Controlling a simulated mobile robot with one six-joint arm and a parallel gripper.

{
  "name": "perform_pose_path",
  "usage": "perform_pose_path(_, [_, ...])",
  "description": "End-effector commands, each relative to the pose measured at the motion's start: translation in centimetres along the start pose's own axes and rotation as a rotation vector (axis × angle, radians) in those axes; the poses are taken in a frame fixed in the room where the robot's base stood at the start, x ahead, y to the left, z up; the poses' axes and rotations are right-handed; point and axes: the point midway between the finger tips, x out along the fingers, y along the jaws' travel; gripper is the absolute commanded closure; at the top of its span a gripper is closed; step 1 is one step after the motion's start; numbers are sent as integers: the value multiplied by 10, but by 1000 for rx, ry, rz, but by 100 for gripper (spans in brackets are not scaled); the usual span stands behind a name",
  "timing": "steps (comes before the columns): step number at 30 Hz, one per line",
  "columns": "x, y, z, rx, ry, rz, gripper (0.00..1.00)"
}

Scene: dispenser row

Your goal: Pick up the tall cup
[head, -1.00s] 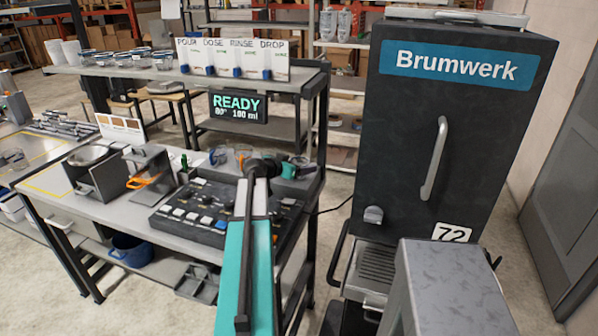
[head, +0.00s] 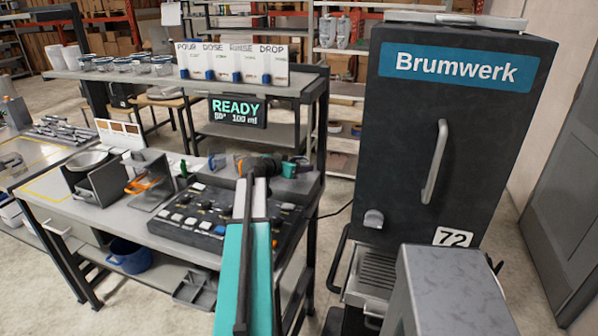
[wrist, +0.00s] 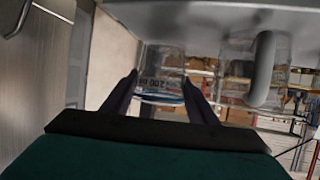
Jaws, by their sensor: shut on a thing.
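My gripper (wrist: 160,77) is shut on a clear cup (wrist: 162,88) with a blue line and dark markings that look like "200 ml". The cup sits between the two dark fingers in the wrist view; its height is hard to judge there. In the head view my own arm hides the fingers and the held cup, above the back of the bench. Another small clear cup (head: 217,160) with a bluish tint stands to the left of my arm on the bench.
A dark control panel (head: 205,215) lies under my arm. A tall Brumwerk machine (head: 450,150) stands at the right. A blue bucket (head: 130,256) is below the bench.

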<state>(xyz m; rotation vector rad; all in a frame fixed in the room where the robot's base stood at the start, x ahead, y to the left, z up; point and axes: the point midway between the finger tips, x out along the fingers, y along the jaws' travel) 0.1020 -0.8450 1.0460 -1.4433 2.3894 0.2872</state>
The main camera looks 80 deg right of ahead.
Motion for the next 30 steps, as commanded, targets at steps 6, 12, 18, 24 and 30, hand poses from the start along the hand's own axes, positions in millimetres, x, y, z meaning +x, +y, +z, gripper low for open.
perform_pose_path(6, [-8,1,-12,1,0,0,68])
perform_pose_path(12, [-33,4,-3,0,1,-3,68])
perform_pose_path(18, [-62,9,7,0,1,-3,68])
perform_pose_path(24, [-94,14,17,-1,1,-4,68])
perform_pose_path(30, [-125,19,26,-1,1,-4,68])
